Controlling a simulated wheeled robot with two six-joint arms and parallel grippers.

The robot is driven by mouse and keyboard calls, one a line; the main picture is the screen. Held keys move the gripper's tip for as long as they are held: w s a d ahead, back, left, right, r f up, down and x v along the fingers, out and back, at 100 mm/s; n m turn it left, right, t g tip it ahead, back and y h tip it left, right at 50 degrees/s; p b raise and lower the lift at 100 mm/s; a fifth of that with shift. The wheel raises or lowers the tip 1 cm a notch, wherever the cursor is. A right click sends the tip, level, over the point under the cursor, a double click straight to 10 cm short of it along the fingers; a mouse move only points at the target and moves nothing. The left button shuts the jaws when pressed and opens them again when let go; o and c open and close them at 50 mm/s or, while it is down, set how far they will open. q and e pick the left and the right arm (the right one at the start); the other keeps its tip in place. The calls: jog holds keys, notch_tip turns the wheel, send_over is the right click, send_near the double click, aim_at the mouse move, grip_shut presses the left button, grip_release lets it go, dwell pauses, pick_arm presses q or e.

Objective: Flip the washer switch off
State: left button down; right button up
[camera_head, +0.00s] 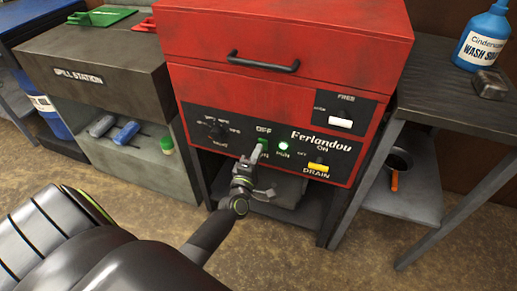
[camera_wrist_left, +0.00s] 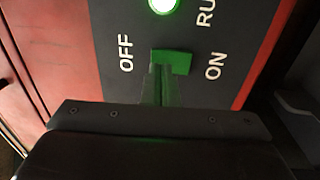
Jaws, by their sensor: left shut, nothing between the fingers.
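The red washer (camera_head: 285,85) has a black control panel with a green switch (camera_head: 263,143), and OFF is printed above it. In the left wrist view the green switch (camera_wrist_left: 174,61) sits between the words OFF and ON. A green lamp (camera_head: 284,146) beside it, by RUN, is lit; it also shows in the left wrist view (camera_wrist_left: 162,5). My left gripper (camera_head: 257,155) is shut and empty, with its fingertips at the switch. In the left wrist view its fingertips (camera_wrist_left: 160,78) overlap the switch's near edge; I cannot tell whether they touch it.
The panel also has a yellow drain switch (camera_head: 318,168), a white switch (camera_head: 340,122) and a dial (camera_head: 217,130). A dark handle (camera_head: 263,62) sticks out above. A grey table (camera_head: 440,85) with a blue bottle (camera_head: 484,38) stands right, a grey spill station (camera_head: 95,75) left.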

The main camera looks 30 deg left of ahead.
pick_arm(q)
jog(key=shift+w+a, duration=0.1)
jog(key=shift+w, duration=0.4)
pick_arm(e)
jog(key=shift+f, duration=0.1)
pick_arm(q)
jog(key=shift+w+r, duration=0.1)
jog(key=shift+r, duration=0.05)
pick_arm(e)
jog(key=shift+s+d+f, duration=0.1)
jog(key=shift+f, duration=0.15)
